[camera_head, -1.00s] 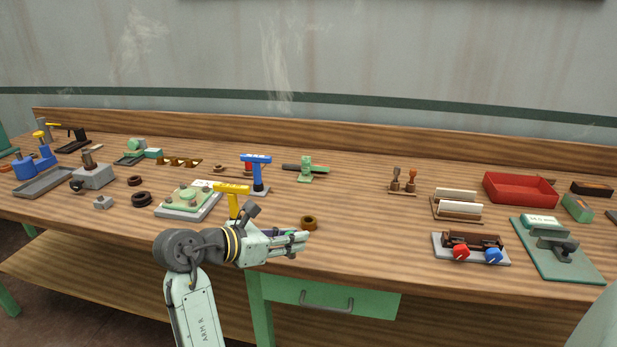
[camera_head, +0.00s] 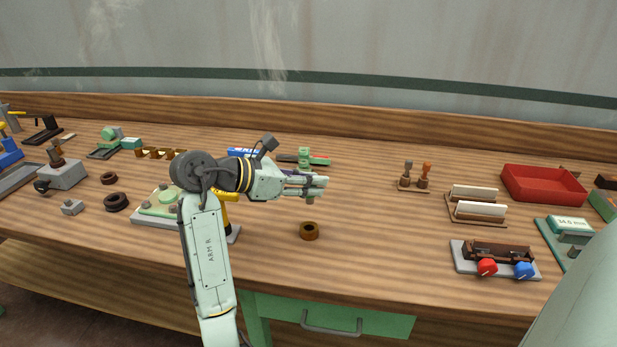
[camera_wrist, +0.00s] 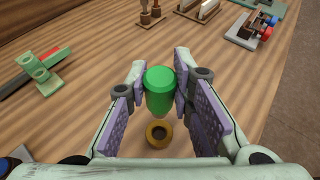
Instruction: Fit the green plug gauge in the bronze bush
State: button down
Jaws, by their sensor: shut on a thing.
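The green plug gauge (camera_wrist: 160,90) is held between the pads of my gripper (camera_wrist: 160,97) in the wrist view, its rounded top toward the camera. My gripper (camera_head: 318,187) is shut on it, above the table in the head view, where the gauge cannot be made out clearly. The bronze bush (camera_head: 309,231), a short ring with a dark open hole, stands on the table below my gripper. It also shows in the wrist view (camera_wrist: 159,133), just beyond the gauge's lower end. The gauge is apart from the bush and above it.
A green fixture with a red-tipped bar (camera_head: 304,158) stands behind my gripper. Wooden-handled stamps (camera_head: 415,177), a card rack (camera_head: 477,205) and a unit with red and blue knobs (camera_head: 495,259) stand to the right. The table around the bush is clear.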

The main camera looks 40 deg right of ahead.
aim_at(309, 203)
jog(key=shift+r, duration=0.1)
jog(key=shift+f, duration=2.95)
jog(key=shift+f, duration=1.7)
jog(key=c, duration=1.3)
grip_release()
jog(key=shift+a, duration=0.15)
jog(key=v, duration=1.2)
